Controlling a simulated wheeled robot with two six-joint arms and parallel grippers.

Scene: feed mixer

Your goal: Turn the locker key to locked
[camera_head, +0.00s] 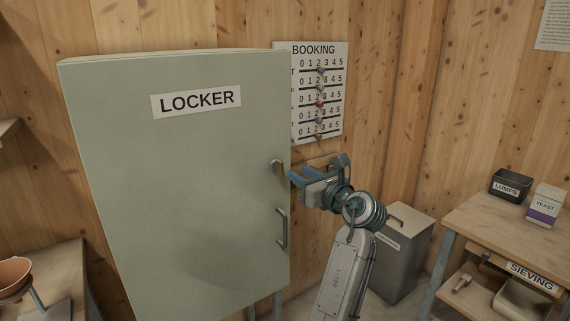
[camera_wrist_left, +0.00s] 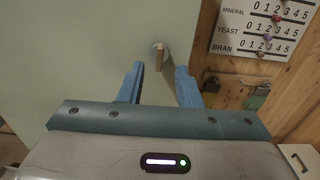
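The grey-green locker (camera_head: 180,190) is shut, with a "LOCKER" label on its door. Its small key (camera_head: 278,167) sits at the door's right edge, above the handle (camera_head: 282,229). In the left wrist view the key (camera_wrist_left: 159,58) shows as a narrow, roughly upright tan tab on a round pale plate. My left gripper (camera_head: 298,177) is just right of the key in the head view. In the wrist view the blue fingers of the left gripper (camera_wrist_left: 160,75) are apart, with the key showing beyond and between their tips, apparently untouched. My right gripper is not in view.
A "BOOKING" board (camera_head: 316,90) with several coloured pegs hangs behind the locker on the right. A grey lidded bin (camera_head: 400,255) stands behind my arm. A bench (camera_head: 500,230) with a "LUMPS" box (camera_head: 510,186) and a "YEAST" box (camera_head: 545,205) is at right.

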